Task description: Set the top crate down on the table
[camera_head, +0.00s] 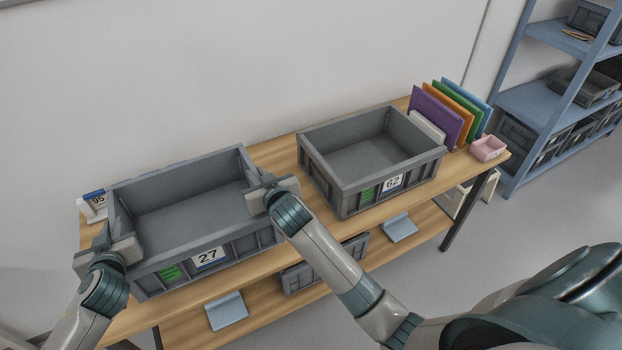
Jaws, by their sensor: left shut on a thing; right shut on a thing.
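A grey crate marked 27 (185,210), with a green label on its front, is over the left part of the wooden table (290,252). It looks level and empty. I cannot tell whether its base touches the tabletop or is slightly above it. My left gripper (108,248) is shut on its left end wall. My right gripper (268,188) is shut on its right end wall. The jaws partly hide the rim at both ends. A second grey crate marked 62 (345,190) sits to the right on the table, apart from crate 27, and looks empty.
A white card marked 95 (97,200) stands behind crate 27's left end. Coloured panels (440,113) and a pink box (488,148) stand at the table's right end. The lower shelf holds another grey crate (300,277) and blue-grey pieces (227,311). A blue rack (535,100) stands at right.

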